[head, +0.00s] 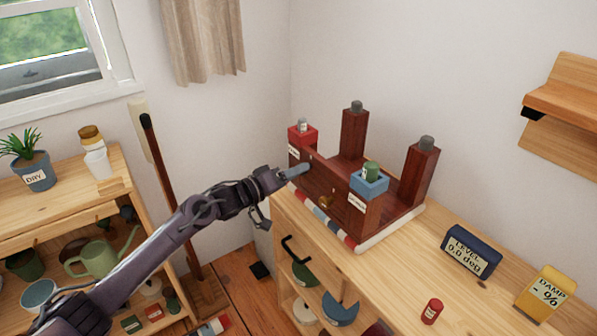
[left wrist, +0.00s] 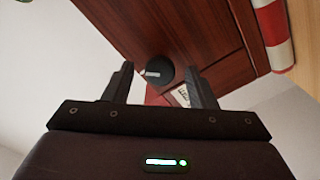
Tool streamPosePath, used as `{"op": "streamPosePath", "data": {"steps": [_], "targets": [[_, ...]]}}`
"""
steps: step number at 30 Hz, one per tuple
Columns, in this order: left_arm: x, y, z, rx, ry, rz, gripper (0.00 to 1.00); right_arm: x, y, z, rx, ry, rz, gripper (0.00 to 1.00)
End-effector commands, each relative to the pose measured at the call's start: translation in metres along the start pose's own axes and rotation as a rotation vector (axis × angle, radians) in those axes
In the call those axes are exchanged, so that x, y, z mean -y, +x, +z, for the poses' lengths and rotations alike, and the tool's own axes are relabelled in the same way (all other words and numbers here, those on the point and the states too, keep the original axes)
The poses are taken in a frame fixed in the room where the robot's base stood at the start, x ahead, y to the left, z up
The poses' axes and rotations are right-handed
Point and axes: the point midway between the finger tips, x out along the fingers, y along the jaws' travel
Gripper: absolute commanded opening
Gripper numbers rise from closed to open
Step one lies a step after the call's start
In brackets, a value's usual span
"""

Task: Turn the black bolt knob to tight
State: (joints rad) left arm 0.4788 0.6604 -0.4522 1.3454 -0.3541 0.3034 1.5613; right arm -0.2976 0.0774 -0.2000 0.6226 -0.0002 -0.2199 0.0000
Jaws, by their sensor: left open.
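The black bolt knob (left wrist: 158,69) is a round dark disc with a pale mark on its face, on the dark red wooden brace (left wrist: 205,30). In the head view I cannot make the knob out; my arm covers part of the brace's front there. My left gripper (head: 283,192) is open at the left end of the brace (head: 322,183). In the left wrist view its two fingers (left wrist: 161,75) stand apart, with the knob appearing in the gap between their tips. A gap shows on both sides of the knob. I cannot tell how far ahead it is. My right gripper is not in view.
The brace stands on a wooden cabinet, with a red block (head: 302,136) and a blue block (head: 369,184) on it. A level box (head: 470,252), a damp meter (head: 545,293) and a red cylinder (head: 432,311) lie to the right. A plant shelf (head: 75,196) stands left.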

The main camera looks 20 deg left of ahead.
Motion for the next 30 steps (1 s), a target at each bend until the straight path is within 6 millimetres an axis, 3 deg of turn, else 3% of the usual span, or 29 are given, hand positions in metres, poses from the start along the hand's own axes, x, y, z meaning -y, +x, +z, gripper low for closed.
{"op": "streamPosePath", "data": {"steps": [4, 12, 22, 30], "targets": [[-0.0005, 0.0100, -0.0003, 0.000, 0.000, 0.000, 0.52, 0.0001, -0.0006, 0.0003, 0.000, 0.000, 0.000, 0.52], [0.0001, 0.0110, 0.0003, 0.001, 0.001, -0.001, 0.52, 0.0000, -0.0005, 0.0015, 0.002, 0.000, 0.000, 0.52], [0.0002, 0.0107, 0.0003, 0.000, 0.001, -0.001, 0.08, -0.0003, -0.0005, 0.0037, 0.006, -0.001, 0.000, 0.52], [0.0006, 0.0106, 0.0004, 0.000, 0.028, -0.001, 0.08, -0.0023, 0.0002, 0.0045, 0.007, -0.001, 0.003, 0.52]]}}
